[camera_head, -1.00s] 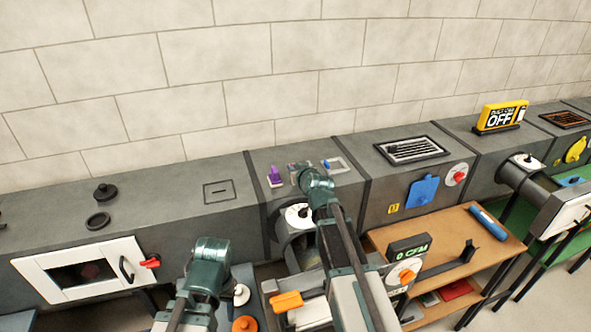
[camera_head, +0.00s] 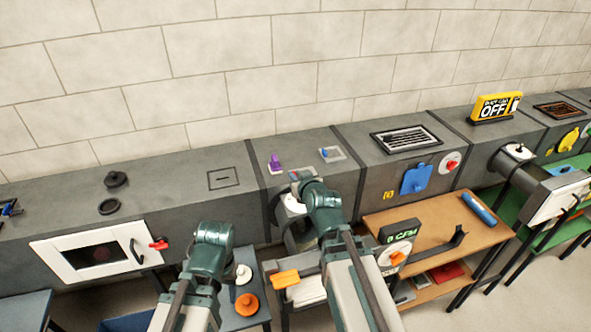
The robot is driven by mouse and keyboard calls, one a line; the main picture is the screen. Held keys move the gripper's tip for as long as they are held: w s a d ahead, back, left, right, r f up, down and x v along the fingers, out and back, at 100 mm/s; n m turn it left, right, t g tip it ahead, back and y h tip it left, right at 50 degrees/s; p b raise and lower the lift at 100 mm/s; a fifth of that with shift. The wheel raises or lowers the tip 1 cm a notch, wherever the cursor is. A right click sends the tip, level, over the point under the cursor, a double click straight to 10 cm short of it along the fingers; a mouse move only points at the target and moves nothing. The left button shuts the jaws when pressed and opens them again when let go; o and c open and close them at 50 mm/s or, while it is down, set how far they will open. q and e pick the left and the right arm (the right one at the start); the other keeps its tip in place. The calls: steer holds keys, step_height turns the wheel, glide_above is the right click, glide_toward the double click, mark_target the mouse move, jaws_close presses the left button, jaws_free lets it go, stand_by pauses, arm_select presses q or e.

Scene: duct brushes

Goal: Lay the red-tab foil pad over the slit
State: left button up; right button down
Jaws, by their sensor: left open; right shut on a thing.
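The slit (camera_head: 222,178) is a short dark line inside a thin square outline on top of the grey duct, left of the tabbed pads. My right gripper (camera_head: 302,182) is over the duct's front edge, mostly hidden behind its own wrist. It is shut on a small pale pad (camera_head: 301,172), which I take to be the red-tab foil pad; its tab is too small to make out. A purple-tab pad (camera_head: 275,164) and a blue-tab pad (camera_head: 331,154) lie on the duct behind it. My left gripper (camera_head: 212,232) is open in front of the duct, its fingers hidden.
A black knob (camera_head: 115,179) and a black ring (camera_head: 109,207) sit on the duct left of the slit. A white-framed door (camera_head: 100,255) is below. A grille (camera_head: 406,139) lies to the right. The duct top around the slit is clear.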

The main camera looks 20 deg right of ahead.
steer(key=shift+s+a, duration=0.1)
steer(key=shift+s, duration=0.4)
steer(key=shift+r, duration=0.1)
step_height(320, 180, up, 4)
steer(key=p, duration=0.4)
steer(key=shift+w, duration=0.1)
